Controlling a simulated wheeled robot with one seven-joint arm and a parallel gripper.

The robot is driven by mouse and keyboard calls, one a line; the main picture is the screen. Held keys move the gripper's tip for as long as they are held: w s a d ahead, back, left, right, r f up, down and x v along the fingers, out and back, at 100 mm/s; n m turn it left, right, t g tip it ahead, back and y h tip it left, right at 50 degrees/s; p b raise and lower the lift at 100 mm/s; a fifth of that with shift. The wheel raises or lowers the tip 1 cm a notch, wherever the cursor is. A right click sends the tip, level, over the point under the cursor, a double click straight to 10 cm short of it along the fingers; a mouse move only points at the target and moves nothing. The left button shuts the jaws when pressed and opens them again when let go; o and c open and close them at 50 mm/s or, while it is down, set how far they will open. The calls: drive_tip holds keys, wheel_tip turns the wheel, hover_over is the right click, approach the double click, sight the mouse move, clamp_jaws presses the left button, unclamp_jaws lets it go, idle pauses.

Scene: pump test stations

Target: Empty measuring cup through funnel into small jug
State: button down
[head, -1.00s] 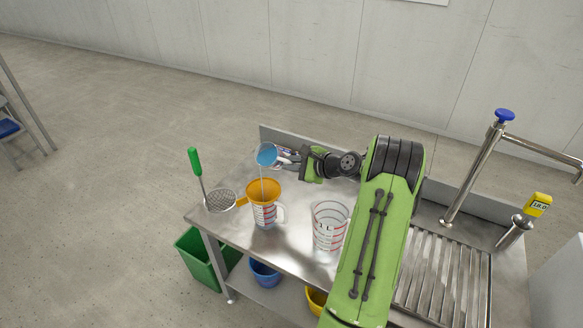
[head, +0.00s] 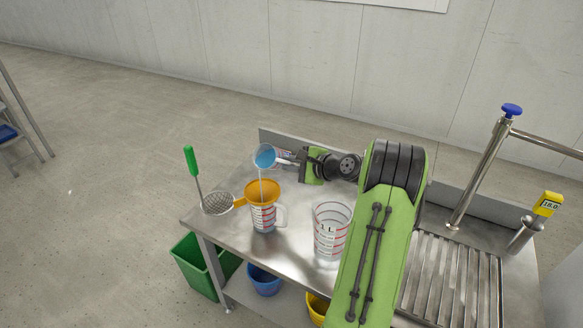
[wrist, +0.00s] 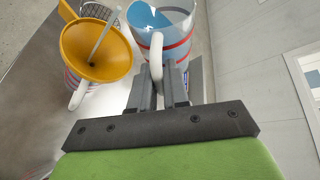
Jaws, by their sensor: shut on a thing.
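My gripper (wrist: 160,92) is shut on the handle of the measuring cup (wrist: 160,18). In the head view the measuring cup (head: 264,157) is tilted above the funnel, with blue liquid in it. A thin stream falls from its lip into the orange funnel (head: 262,191), also seen in the wrist view (wrist: 95,50). The funnel sits in the mouth of the small jug (head: 263,218), a clear jug with red markings standing upright on the steel table. The level inside the small jug is hard to tell.
A larger clear 1 L jug (head: 331,235) stands to the right of the small jug. A round mesh strainer (head: 217,203) and a green-handled tool (head: 192,165) are at the table's left edge. A tap (head: 480,170) and ribbed drainer (head: 450,275) are at right. Green, blue and yellow containers are below.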

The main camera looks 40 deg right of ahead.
drive_tip(key=shift+f+n+t+h+b, duration=0.2)
drive_tip(key=shift+n+t+h+b, duration=0.3)
drive_tip(key=shift+b, duration=1.95)
drive_tip(key=shift+s+a+f+n+t+h+b, duration=0.15)
drive_tip(key=shift+n+b, duration=0.4)
drive_tip(key=shift+b, duration=0.85)
drive_tip(key=shift+w+a+f+n+t+h+b, duration=0.2)
drive_tip(key=shift+n+b, duration=0.35)
drive_tip(key=shift+b, duration=0.8)
drive_tip(key=r+n+t, duration=0.1)
drive_tip(key=n, duration=0.1)
drive_tip(key=a+r+n+h, duration=0.1)
drive_tip(key=shift+s+a+n+t+h, duration=0.1)
drive_tip(key=shift+s+n+t+h, duration=0.15)
drive_tip(key=shift+s+n+t, duration=0.15)
drive_tip(key=shift+f, duration=0.1)
